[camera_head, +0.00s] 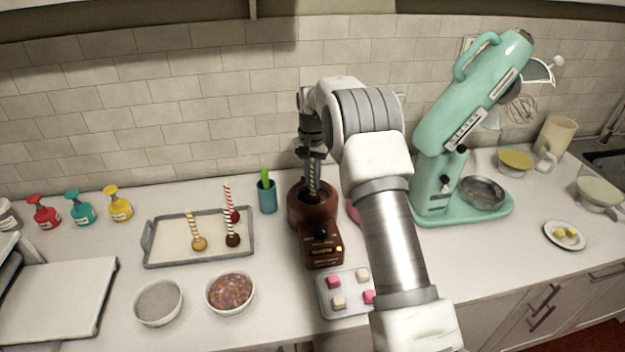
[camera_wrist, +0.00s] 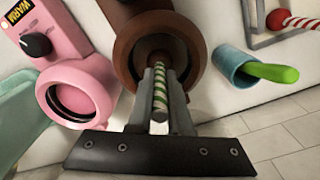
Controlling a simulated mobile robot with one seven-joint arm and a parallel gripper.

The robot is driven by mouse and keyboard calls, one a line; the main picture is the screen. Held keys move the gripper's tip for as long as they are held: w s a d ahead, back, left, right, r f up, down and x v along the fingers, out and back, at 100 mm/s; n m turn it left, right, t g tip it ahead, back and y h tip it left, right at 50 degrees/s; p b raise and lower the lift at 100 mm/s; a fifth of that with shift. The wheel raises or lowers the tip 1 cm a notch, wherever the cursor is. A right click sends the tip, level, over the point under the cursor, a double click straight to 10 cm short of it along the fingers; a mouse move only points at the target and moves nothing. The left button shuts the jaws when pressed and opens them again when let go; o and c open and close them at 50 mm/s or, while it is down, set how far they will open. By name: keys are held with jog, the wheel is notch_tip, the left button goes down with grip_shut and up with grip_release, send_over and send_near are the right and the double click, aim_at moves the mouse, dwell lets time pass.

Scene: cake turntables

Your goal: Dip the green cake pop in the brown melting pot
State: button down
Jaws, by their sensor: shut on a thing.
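The brown melting pot (camera_head: 326,253) stands on the counter near the middle of the head view, its round bowl at the back. My gripper (camera_head: 312,164) is above this bowl, pointing down, and is shut on the green-striped stick of the cake pop (camera_head: 313,182). In the wrist view the stick (camera_wrist: 160,88) runs between the fingers of my gripper (camera_wrist: 160,72) into the opening of the brown pot (camera_wrist: 126,50).
A pink melting pot (camera_wrist: 88,75) stands beside the brown one, mostly behind my arm in the head view. A teal cup (camera_head: 267,198) is close to its left. A tray (camera_head: 160,250) holds other cake pops. A mint mixer (camera_head: 432,200) stands at right.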

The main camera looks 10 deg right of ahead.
jog(key=shift+r+p, duration=1.25)
jog(key=shift+r, duration=0.6)
